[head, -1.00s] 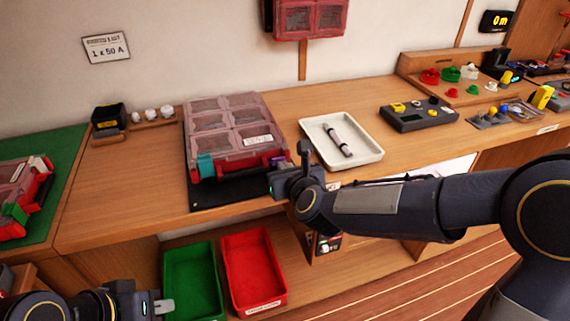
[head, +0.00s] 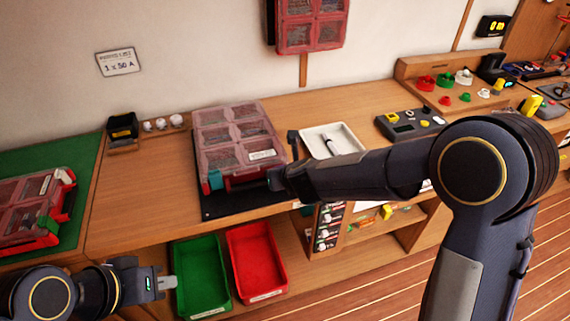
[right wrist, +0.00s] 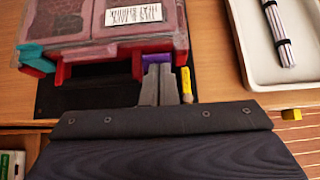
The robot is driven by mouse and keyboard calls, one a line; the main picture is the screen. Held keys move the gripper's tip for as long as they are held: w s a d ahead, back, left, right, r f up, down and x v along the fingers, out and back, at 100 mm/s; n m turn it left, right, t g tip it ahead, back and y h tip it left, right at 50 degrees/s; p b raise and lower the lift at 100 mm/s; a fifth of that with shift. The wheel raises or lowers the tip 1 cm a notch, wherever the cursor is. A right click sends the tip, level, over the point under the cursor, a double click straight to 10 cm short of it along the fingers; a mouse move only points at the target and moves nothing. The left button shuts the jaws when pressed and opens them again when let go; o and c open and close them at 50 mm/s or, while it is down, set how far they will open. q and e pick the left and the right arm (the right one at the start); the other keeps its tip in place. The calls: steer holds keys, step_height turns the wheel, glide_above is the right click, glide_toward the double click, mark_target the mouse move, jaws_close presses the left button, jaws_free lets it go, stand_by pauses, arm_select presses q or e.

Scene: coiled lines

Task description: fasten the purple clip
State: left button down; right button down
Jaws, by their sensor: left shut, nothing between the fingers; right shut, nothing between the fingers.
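The case (head: 228,135) has a clear pinkish lid over compartments and a red front, and lies on a dark mat (head: 235,203). A teal clip (head: 215,180) is at its front left. The purple clip (right wrist: 157,59) is at its front right in the right wrist view; my right arm hides it in the head view. My right gripper (right wrist: 158,72) is shut and empty, its fingertips right at the purple clip's lower edge; whether they touch I cannot tell. My left gripper (head: 168,283) is shut and empty, low at the left, beside the green bin.
A white tray (head: 354,152) with a dark-banded rod is right of the case. A green bin (head: 200,275) and a red bin (head: 256,262) sit below the bench front. Another case (head: 30,205) lies on a green mat at the left.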

steer(key=shift+w+r+p, duration=0.45)
steer(key=shift+p, duration=0.45)
steer(key=shift+w+a+r+p, duration=0.3)
steer(key=shift+w+a, duration=0.05)
steer(key=shift+w, duration=0.3)
steer(key=shift+f, duration=0.1)
steer(key=shift+r+p, duration=0.65)
steer(key=shift+r, duration=0.2)
steer(key=shift+d+f, duration=0.1)
steer(key=shift+d, duration=0.05)
